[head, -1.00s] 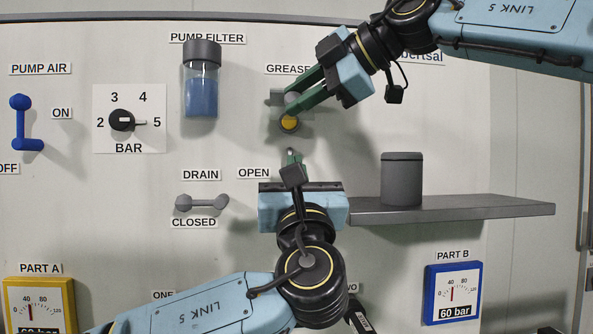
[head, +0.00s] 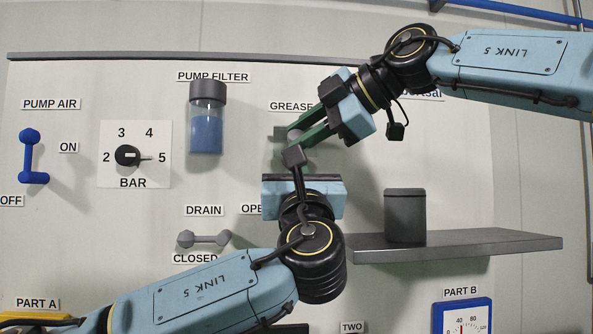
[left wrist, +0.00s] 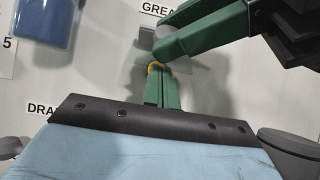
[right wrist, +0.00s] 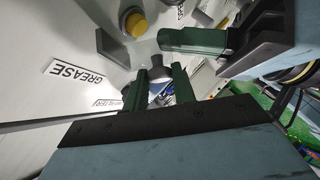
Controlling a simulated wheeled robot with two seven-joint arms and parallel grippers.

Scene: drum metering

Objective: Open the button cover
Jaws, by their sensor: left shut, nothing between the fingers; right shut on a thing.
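The button cover (head: 280,133) is a grey piece on the panel below the GREASE label. My right gripper (head: 297,137) comes in from the upper right, its green fingers shut on a grey part there that looks like the cover. A yellow button (right wrist: 137,24) shows beside it in the right wrist view. My left gripper (left wrist: 160,72) points up from below, shut and empty. Its fingertips are close to the yellow button, just under the right fingers; I cannot tell if they touch. In the head view its fingers are mostly hidden behind its own wrist camera.
A grey shelf (head: 465,244) carrying a dark canister (head: 405,216) juts out at right. The pump filter (head: 206,120), the BAR dial (head: 127,156), the blue pump air lever (head: 30,160) and the drain lever (head: 203,239) are to the left.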

